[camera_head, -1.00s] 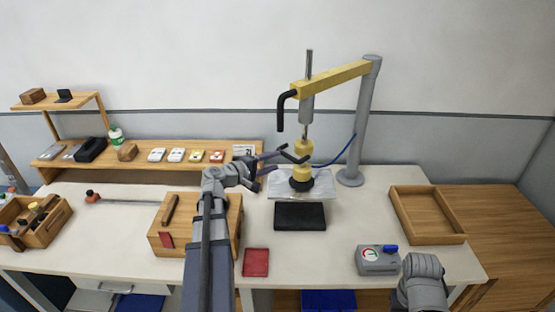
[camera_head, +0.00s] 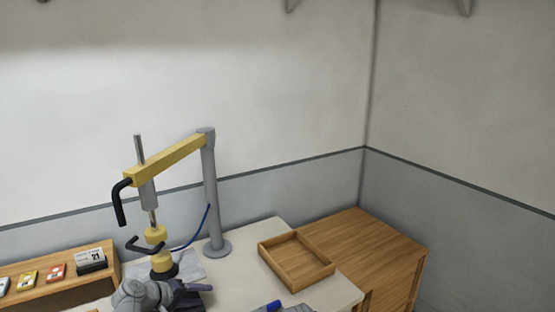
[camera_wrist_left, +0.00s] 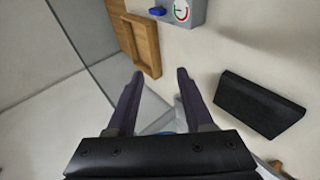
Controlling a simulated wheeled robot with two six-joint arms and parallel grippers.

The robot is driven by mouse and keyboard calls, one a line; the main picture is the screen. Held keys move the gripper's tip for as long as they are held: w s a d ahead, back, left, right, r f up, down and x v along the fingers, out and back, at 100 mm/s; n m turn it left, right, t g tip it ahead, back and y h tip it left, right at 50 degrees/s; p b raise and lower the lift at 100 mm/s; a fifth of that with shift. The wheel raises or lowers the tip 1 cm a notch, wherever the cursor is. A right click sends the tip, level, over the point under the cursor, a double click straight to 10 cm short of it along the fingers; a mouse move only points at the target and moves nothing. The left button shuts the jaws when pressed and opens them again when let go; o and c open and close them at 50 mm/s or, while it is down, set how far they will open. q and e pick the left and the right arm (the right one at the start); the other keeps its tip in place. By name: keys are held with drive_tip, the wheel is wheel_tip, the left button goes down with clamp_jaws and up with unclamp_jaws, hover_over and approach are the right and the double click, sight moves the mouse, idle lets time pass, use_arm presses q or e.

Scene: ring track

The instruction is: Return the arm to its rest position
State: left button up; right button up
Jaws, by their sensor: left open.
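My left gripper (camera_head: 192,296) is low in the head view, just in front of the yellow spool-shaped part (camera_head: 160,262) under the press. The left wrist view shows its two dark fingers (camera_wrist_left: 160,78) spread apart with nothing held between them. The grey wrist of my left arm covers part of the table at the bottom edge. My right gripper does not show.
The press's yellow beam (camera_head: 165,160) hangs from a grey post (camera_head: 210,195). A wooden tray (camera_head: 312,278) stands to the right. A black pad (camera_wrist_left: 258,104) and a gauge box (camera_wrist_left: 198,14) show in the left wrist view. A wooden shelf (camera_head: 60,292) is at the left.

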use_arm(q)
drive_tip(key=s+d+f+m+g+y+b, duration=0.1)
drive_tip(key=s+d+f+m+g+y, duration=0.3)
drive_tip(key=s+d, duration=0.4)
drive_tip(key=s+d+f+m+g+y+b, duration=0.1)
drive_tip(key=s+d+f+m+g+y, duration=0.3)
drive_tip(key=s+d+f+m, duration=0.3)
drive_tip(key=s+d, duration=0.2)
drive_tip(key=s, duration=0.1)
drive_tip(key=shift+s, duration=0.4)
